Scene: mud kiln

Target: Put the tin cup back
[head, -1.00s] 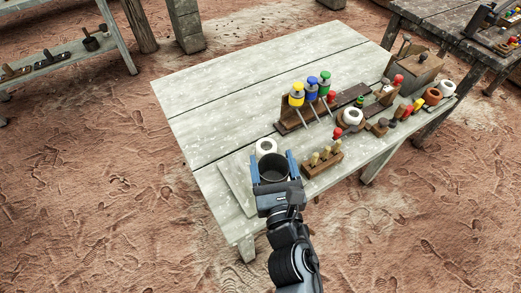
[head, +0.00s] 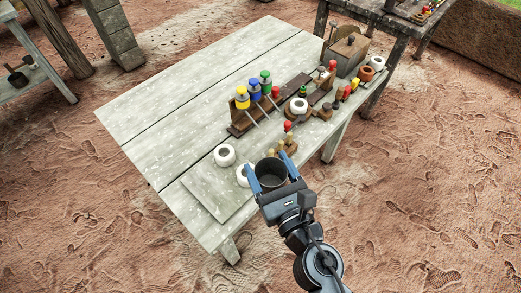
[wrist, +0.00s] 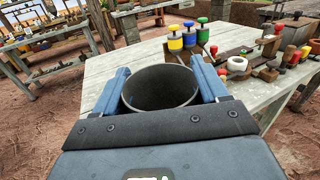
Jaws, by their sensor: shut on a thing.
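A dark grey tin cup (head: 270,173) is held upright, its open mouth up, between the two blue fingers of my gripper (head: 268,168). The gripper is shut on it. The cup appears above the front edge of the pale wooden table (head: 165,125); its exact height cannot be told. In the wrist view the cup (wrist: 160,90) sits between both fingers, and its lower part is hidden by the gripper body. In the head view it partly covers a small wooden block with pale pegs (head: 288,148) and a white ring-like piece (head: 243,176).
Another white round piece (head: 224,155) stands by a thin flat board (head: 208,197) at the table's near left. A rack with yellow, blue and green tops (head: 243,98) stands mid-table. Several small items and a wooden box (head: 345,54) fill the right end. The table's left part is clear.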

